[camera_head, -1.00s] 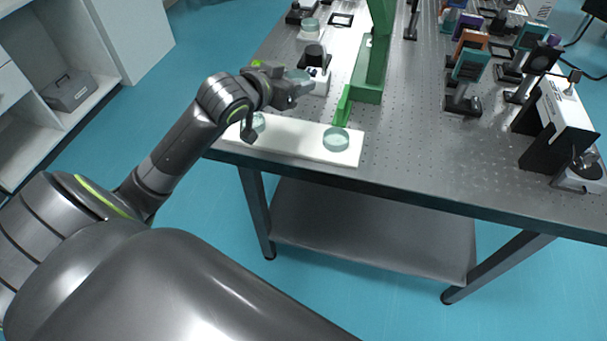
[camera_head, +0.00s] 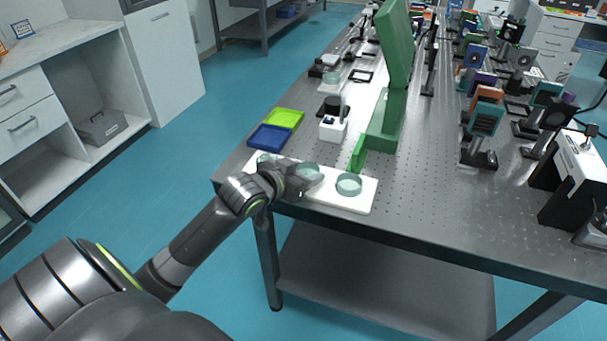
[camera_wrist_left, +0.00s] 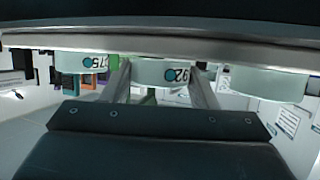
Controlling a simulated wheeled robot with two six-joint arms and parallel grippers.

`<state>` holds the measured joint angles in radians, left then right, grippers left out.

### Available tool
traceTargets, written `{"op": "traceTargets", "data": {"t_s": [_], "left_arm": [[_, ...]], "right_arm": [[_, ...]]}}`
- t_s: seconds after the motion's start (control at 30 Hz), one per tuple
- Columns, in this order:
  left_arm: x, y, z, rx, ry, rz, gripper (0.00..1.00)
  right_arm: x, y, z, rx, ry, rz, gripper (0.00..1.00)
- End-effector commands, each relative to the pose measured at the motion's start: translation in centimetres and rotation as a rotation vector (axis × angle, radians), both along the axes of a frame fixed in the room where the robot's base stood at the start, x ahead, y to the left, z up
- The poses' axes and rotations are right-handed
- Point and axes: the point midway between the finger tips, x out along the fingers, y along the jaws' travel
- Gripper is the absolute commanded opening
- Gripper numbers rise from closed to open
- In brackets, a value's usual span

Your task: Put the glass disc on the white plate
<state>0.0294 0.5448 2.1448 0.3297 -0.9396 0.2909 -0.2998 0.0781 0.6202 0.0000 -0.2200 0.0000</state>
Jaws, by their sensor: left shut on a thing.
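The white plate (camera_head: 331,197) is a long strip along the near left edge of the metal table. My left gripper (camera_head: 303,177) is over its middle, shut on a pale green glass disc (camera_head: 311,169). In the left wrist view this disc, marked 92 (camera_wrist_left: 160,73), sits between the two fingers (camera_wrist_left: 160,88). A second disc (camera_head: 349,184) lies on the plate's right end. A third disc (camera_head: 265,158) shows partly at its left end, behind my gripper. Whether the held disc touches the plate, I cannot tell. My right gripper is not in view.
A green stand (camera_head: 385,122) rises just behind the plate. A white block device (camera_head: 333,130) and blue (camera_head: 270,137) and lime (camera_head: 284,118) trays lie behind it. Several optical mounts (camera_head: 480,135) stand to the right. The table front right of the plate is clear.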

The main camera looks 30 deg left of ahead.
Motion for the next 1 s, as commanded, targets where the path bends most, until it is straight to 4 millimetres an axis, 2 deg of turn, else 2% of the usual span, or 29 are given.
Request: {"op": "traceTargets", "data": {"t_s": [0.33,0.37,0.53,0.87,1.0], "left_arm": [[0.0,0.0,-0.3,0.002,-0.003,-0.001,0.26],[0.0,0.0,-0.4,0.002,-0.002,-0.001,0.55],[0.0,0.0,-0.3,0.002,-0.002,-0.001,0.75],[0.0,0.0,0.1,0.003,-0.003,-0.001,0.75],[-1.4,0.2,0.7,0.006,-0.001,0.0,0.75]], "right_arm": [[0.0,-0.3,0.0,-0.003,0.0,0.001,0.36],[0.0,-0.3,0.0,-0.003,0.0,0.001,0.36],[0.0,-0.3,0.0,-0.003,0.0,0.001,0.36],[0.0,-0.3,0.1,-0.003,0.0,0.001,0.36],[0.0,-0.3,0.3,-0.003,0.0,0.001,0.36]]}}
